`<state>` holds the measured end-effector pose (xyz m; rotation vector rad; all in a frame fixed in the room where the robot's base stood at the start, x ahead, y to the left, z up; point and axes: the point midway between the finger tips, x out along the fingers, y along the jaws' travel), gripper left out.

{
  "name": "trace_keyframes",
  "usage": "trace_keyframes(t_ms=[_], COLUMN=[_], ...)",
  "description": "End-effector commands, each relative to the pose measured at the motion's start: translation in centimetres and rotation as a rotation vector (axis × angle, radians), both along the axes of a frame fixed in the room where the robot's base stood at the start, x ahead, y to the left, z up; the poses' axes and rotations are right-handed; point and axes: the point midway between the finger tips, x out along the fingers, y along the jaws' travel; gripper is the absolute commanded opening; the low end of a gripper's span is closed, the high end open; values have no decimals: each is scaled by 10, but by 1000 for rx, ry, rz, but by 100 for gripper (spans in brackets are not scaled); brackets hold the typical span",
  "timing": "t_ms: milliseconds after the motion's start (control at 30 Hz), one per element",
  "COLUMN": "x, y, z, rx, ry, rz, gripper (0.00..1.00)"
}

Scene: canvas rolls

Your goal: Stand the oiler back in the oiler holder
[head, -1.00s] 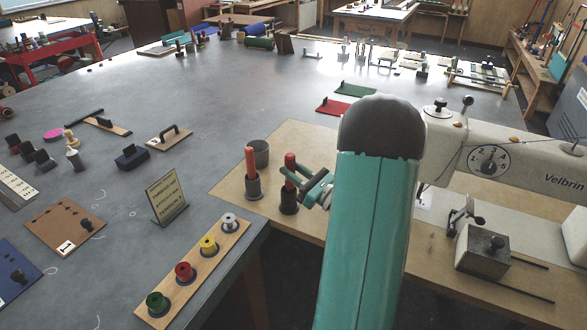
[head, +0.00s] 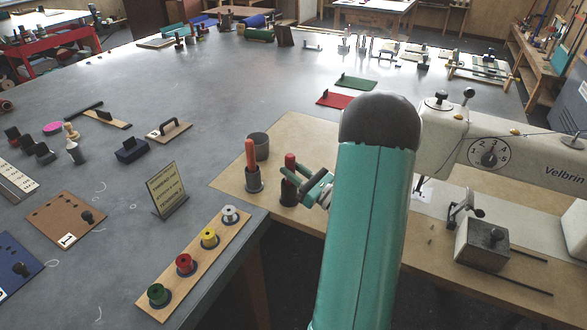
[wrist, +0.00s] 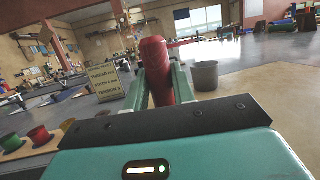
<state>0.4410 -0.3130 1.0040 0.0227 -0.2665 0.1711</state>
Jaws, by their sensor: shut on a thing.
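The oiler, a red upright cylinder (head: 290,161), stands between the fingers of my gripper (head: 300,182). In the wrist view the red oiler (wrist: 155,68) is centred between the green fingers, which are shut on it. A dark cup-shaped holder (head: 289,194) is directly below the red oiler in the head view. The oiler's lower end is hidden, so I cannot tell whether it is seated. To its left an orange-red handle (head: 250,153) stands upright in a second dark cup (head: 254,183).
A grey empty-looking cup (head: 260,146) stands just behind. A sign (head: 167,190) and a spool board (head: 190,262) are at left on the grey table. The sewing machine (head: 480,150) is at right. The wooden board (head: 300,128) has bare room behind the cups.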

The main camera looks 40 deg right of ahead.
Motion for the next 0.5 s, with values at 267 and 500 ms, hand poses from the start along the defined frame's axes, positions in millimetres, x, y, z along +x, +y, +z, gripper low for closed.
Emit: trace_keyframes(t_ms=[267, 500], x=[-1, -1], y=[-1, -1], z=[-6, -6], rx=[0, 0], ry=[2, 2], rz=[-3, -3], gripper=[2, 33])
